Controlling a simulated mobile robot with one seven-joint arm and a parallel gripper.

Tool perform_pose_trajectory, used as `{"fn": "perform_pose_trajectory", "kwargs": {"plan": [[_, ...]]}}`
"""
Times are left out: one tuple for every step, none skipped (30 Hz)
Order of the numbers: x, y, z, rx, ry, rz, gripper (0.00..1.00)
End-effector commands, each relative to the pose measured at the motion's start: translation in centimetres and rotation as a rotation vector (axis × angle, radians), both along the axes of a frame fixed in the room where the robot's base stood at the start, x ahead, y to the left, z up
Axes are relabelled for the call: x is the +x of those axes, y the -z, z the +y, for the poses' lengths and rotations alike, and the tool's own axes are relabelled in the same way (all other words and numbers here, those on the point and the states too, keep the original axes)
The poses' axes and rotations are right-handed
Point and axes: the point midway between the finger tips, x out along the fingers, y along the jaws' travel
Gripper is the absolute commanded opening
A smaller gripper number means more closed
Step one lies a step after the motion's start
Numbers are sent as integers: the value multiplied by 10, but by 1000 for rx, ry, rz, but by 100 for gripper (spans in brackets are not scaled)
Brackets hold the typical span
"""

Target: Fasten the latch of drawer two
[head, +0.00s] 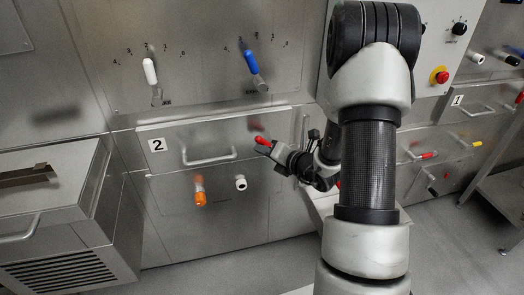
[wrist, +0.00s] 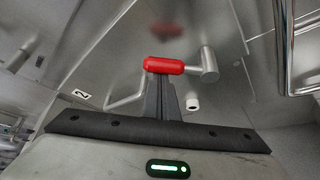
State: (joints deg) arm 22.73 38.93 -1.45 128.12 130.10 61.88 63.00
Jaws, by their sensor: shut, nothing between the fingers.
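Drawer two (head: 172,148) is a steel front with a "2" label and a bar handle (head: 208,160). It looks closed or nearly so; I cannot tell exactly. Its latch has a red grip (head: 262,141) at the drawer's right side. In the wrist view the red grip (wrist: 163,66) lies roughly level, joined at its right end to a metal post (wrist: 208,66). My gripper (head: 270,150) is at the latch, shut and empty. In the wrist view its dark fingers (wrist: 160,82) end right at the red grip's underside; whether they touch is unclear.
Below drawer two are an orange knob (head: 200,198) and a white knob (head: 240,183). White (head: 150,71) and blue (head: 250,62) levers sit on the panel above. A vertical bar (wrist: 283,50) stands to the right in the wrist view. An open-looking steel unit (head: 50,195) juts out at left.

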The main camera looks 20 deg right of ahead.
Motion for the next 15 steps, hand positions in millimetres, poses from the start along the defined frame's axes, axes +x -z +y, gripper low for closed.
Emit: {"fn": "perform_pose_trajectory", "kwargs": {"plan": [[1, -3, -3, 21, 4, -3, 0], [0, -4, -5, 37, 4, -2, 0], [0, -5, -5, 63, 4, -3, 0], [0, -7, -7, 83, 5, -5, 0], [0, -8, -8, 105, 6, -6, 0], [0, -10, -10, 137, 7, -6, 0], [0, -12, -11, 163, 6, -8, 0], [0, -13, -14, 192, 7, -7, 0], [0, -15, -16, 231, 7, -9, 0], [0, -16, -17, 258, 7, -12, 0], [0, -17, -19, 287, 7, -12, 0], [0, -19, -21, 325, 6, -13, 0], [0, -20, -23, 352, 7, -14, 0], [0, -21, -24, 380, 8, -15, 0], [-1, -22, -26, 416, 6, -16, 0]]}}
